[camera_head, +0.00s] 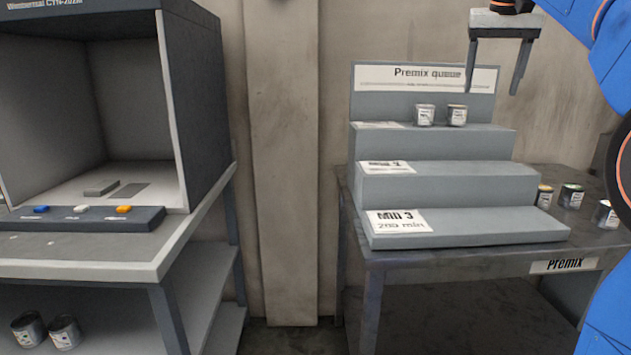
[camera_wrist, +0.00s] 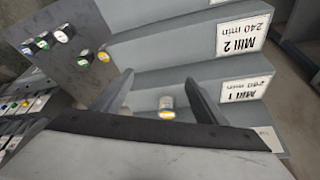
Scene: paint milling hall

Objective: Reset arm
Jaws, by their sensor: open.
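My gripper (camera_head: 492,90) is open and empty, fingers pointing down, in the air above the upper right of the stepped premix rack (camera_head: 470,185). In the wrist view the two fingers (camera_wrist: 160,82) are spread apart. A small can (camera_wrist: 166,107) shows between them in that view, standing on a step below. In the head view two cans, one left (camera_head: 424,115) and one right (camera_head: 457,115), stand on the top step, apart from the fingers. My blue arm comes in along the right edge of the head view.
The rack stands on the premix table (camera_head: 450,275), with cans (camera_head: 571,196) at its right end. A dark open-fronted cabinet (camera_head: 205,100) stands on a bench at left, with coloured pieces (camera_head: 82,209) in front. Two cans (camera_head: 65,332) sit underneath. A pillar (camera_head: 283,150) fills the gap's back.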

